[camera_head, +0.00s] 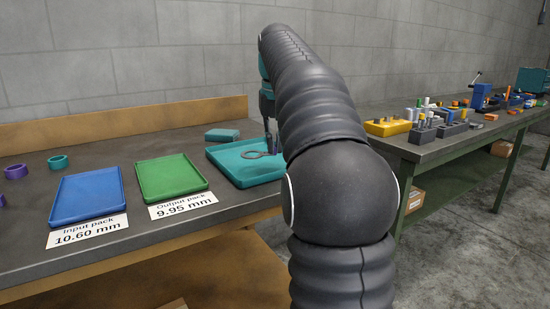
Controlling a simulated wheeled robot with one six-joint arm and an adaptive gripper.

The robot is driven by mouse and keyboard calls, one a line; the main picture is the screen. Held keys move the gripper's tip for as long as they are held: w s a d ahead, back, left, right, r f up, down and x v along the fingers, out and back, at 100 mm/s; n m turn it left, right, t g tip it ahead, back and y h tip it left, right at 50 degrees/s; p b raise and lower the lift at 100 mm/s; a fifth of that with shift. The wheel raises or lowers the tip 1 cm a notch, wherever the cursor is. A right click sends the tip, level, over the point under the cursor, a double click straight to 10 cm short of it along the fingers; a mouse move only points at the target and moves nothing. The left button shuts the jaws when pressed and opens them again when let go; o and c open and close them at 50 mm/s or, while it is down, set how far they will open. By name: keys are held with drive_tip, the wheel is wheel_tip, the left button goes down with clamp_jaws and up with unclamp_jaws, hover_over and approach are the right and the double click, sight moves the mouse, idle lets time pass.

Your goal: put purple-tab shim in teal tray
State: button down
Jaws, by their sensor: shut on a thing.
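The teal tray (228,171) lies on the near workbench, just left of my arm. A thin, dark ring-shaped shim (254,155) shows over the tray; I cannot make out a purple tab on it. My gripper (272,146) points down over the tray, shut on the shim at the ring's right side. Whether the shim touches the tray floor or hangs just above it, I cannot tell. My arm hides the tray's right end and part of the gripper.
A blue tray (87,196) and a green tray (170,178) lie to the left, with labels in front. Purple rings (16,172), a teal ring (58,162) and a teal block (222,135) stand nearby. A second bench (440,150) at right carries many parts.

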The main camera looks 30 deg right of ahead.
drive_tip(key=shift+f+b, duration=0.5)
drive_tip(key=shift+f, duration=1.45)
drive_tip(key=shift+f, duration=0.1)
drive_tip(key=c, duration=1.3)
unclamp_jaws()
wheel_tip(320, 180, up, 12)
drive_tip(key=s+p, duration=0.1)
drive_tip(key=shift+s+a, duration=0.25)
drive_tip(key=shift+s, duration=0.15)
